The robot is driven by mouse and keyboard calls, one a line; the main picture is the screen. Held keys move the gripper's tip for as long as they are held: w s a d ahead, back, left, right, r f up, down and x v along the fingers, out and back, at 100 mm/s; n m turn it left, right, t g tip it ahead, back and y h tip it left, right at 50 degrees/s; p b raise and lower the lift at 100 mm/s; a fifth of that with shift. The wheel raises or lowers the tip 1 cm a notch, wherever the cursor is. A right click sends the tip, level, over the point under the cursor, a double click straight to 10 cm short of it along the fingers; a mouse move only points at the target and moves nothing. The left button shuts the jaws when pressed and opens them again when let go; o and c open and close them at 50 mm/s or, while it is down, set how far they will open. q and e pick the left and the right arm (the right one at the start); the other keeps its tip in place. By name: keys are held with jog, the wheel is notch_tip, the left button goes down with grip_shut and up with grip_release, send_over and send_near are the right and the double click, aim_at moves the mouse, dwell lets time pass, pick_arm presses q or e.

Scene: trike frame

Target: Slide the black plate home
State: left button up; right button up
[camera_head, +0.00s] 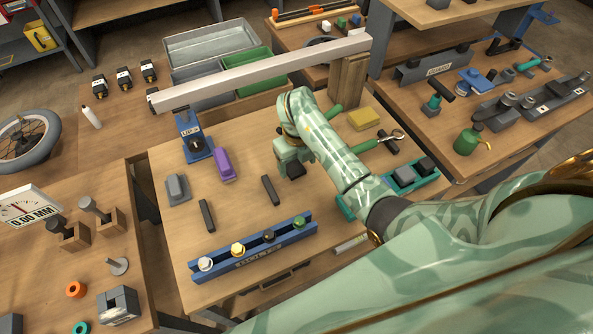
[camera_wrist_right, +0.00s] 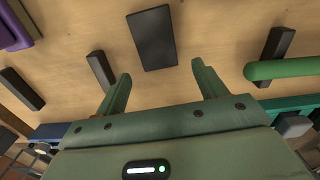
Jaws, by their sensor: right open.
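The black plate (camera_wrist_right: 152,38) is a dark flat rectangle lying on the wooden bench top (camera_head: 325,190). In the right wrist view it lies beyond my fingertips, roughly in line with the gap between them. My right gripper (camera_wrist_right: 157,82) is open, with nothing between its two green fingers. In the head view the right gripper (camera_head: 290,160) is over the middle of the bench, and a dark patch that looks like the plate (camera_head: 295,171) shows just below it, partly hidden. I cannot tell how high the fingers are. My left gripper is not in view.
A long beam (camera_head: 262,72) spans the bench's back.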

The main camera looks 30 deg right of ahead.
aim_at(297, 172)
notch_tip(297, 172, down, 2)
jog(key=shift+f+b, duration=0.25)
jog(key=shift+b, duration=0.1)
jog(key=shift+f, duration=0.2)
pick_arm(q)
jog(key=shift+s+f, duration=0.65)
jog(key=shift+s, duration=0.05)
pick_arm(e)
jog(key=c, duration=1.4)
pick_arm(q)
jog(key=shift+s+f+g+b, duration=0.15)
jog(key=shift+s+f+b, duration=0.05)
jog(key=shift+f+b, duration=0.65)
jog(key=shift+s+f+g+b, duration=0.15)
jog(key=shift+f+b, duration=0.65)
jog(key=shift+b, duration=0.05)
pick_arm(e)
jog(key=shift+w+a, duration=0.2)
jog(key=shift+w, duration=1.2)
jog(key=shift+w+a, duration=0.2)
jog(key=shift+w, duration=1.2)
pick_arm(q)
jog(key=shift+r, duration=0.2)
pick_arm(e)
jog(key=o, duration=1.4)
